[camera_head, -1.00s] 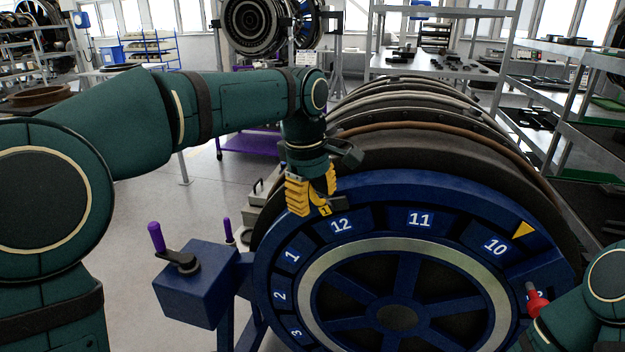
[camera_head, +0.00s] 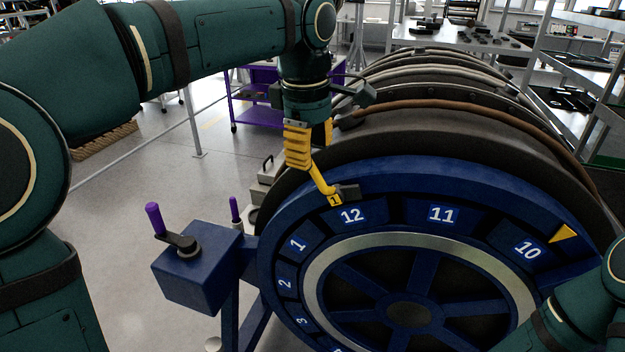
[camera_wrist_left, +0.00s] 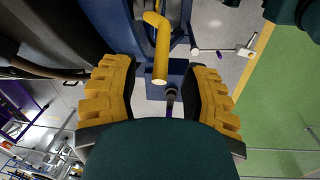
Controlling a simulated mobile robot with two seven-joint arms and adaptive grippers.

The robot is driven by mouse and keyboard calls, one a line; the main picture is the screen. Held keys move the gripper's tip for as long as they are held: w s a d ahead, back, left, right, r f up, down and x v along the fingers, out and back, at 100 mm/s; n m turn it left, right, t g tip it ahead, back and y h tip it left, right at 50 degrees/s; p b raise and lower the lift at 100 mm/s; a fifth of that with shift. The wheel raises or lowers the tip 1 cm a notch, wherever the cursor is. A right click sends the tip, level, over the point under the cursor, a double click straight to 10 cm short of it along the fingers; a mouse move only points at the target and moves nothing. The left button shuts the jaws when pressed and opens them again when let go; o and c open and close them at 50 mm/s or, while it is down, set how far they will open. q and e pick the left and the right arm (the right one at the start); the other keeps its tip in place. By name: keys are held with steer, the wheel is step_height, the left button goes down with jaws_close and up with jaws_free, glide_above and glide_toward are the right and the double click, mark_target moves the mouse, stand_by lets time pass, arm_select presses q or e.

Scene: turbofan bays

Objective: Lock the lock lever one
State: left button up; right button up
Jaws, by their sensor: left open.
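Lock lever one is a yellow bent lever (camera_head: 324,187) with a "1" on its foot, at the upper left rim of the blue numbered ring (camera_head: 480,190), near the number 12. My left gripper (camera_head: 311,148) points down over the lever's upper end, with its yellow ridged fingers apart. In the left wrist view, the lever (camera_wrist_left: 161,48) lies between the open fingers of the gripper (camera_wrist_left: 160,95), with a gap on each side. I cannot tell how deep the lever reaches between them. My right gripper is not in view; only its green arm shows at lower right.
A blue box (camera_head: 197,265) with a purple-handled crank (camera_head: 155,219) stands left of the ring. A yellow triangular marker (camera_head: 564,234) sits near number 10. A purple cart (camera_head: 258,100) stands behind. The grey floor at left is mostly clear.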

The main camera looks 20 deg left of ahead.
mark_target(312, 174)
arm_select(q)
steer(key=shift+w+f+b, duration=0.2)
steer(key=shift+f+b, duration=0.2)
steer(key=shift+f, duration=2.35)
steer(key=shift+o, duration=0.2)
jaws_close()
